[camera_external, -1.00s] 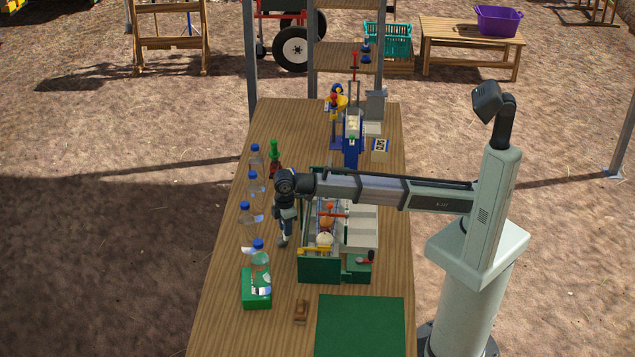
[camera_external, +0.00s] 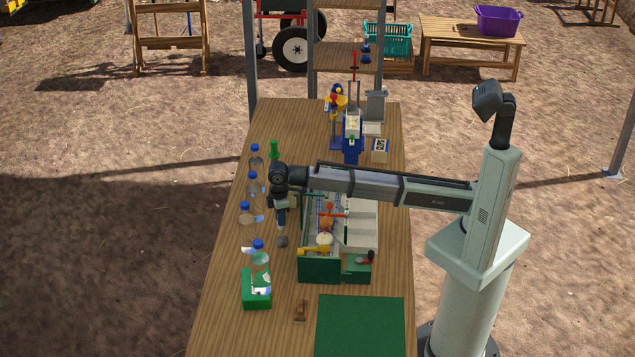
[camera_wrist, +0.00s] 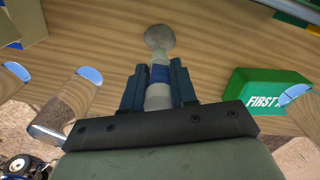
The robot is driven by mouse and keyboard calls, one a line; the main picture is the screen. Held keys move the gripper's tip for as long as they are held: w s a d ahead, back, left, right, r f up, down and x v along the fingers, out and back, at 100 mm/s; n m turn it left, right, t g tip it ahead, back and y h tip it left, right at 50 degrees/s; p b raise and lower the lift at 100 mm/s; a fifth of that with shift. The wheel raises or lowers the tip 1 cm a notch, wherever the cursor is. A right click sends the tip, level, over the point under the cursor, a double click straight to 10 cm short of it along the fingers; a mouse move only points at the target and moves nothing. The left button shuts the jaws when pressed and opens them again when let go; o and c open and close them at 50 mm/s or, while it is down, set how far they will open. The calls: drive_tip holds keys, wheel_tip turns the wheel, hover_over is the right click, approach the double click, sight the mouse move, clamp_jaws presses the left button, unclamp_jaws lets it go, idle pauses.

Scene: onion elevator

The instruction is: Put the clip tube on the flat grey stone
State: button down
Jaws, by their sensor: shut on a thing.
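My gripper (camera_wrist: 158,80) is shut on the clip tube (camera_wrist: 158,97), a pale tube with a blue band, held between the two dark fingers. In the external view my gripper (camera_external: 281,212) points down over the table, left of the green-fronted box. The flat grey stone (camera_wrist: 159,37) appears as a rounded grey shape just beyond the tube's far end. It also shows in the external view (camera_external: 282,241) just below the gripper. I cannot tell whether the tube touches the stone.
Several clear bottles with blue caps (camera_external: 246,208) stand to the left. A green first aid box (camera_external: 257,288) is nearer the front. The open box (camera_external: 319,271) with several items stands to the right, and a green mat (camera_external: 360,325) lies in front.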

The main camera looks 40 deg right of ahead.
drive_tip(key=shift+f, duration=1.9)
drive_tip(key=shift+f, duration=0.1)
drive_tip(key=c, duration=0.9)
unclamp_jaws()
wheel_tip(320, 180, up, 12)
drive_tip(key=shift+r, duration=0.15)
drive_tip(key=shift+w, duration=0.1)
